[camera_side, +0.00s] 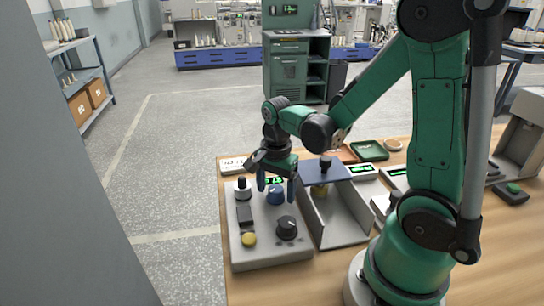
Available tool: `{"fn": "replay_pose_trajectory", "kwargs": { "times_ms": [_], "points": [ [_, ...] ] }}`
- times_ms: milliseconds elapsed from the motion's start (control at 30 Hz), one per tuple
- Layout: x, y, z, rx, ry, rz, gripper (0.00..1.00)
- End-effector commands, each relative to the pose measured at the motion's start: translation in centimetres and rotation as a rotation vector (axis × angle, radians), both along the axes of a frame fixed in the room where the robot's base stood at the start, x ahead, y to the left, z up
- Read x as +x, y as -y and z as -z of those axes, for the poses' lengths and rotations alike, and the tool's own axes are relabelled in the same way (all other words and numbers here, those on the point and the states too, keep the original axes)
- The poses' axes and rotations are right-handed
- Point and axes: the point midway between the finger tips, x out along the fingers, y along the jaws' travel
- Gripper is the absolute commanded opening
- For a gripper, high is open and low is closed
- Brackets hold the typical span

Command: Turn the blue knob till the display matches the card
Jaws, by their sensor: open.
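The blue knob (276,195) stands on the grey control panel (262,259) at the near left of the wooden table. My gripper (276,191) is open above the panel, pointing down, with its fingers either side of the blue knob. I cannot tell if a finger touches it. A small display with green characters (273,181) shows just behind the knob, partly hidden by my gripper; its reading is too small to make out. A white card-like piece (233,164) with dark marks lies behind the panel at the left; its marks are not legible.
The panel also has a black knob (287,227), a yellow button (249,239) and a white-based knob (242,187). A grey open tray (340,226) stands close at the right. A green tray (369,150) and several small displays lie beyond.

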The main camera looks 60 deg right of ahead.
Motion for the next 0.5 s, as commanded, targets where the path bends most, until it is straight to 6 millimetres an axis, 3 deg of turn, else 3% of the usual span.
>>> {"fn": "replay_pose_trajectory", "kwargs": {
  "times_ms": [500],
  "points": [
    [0.0,0.0,-4.9,0.0,0.0,0.0,0.76]
  ]
}}
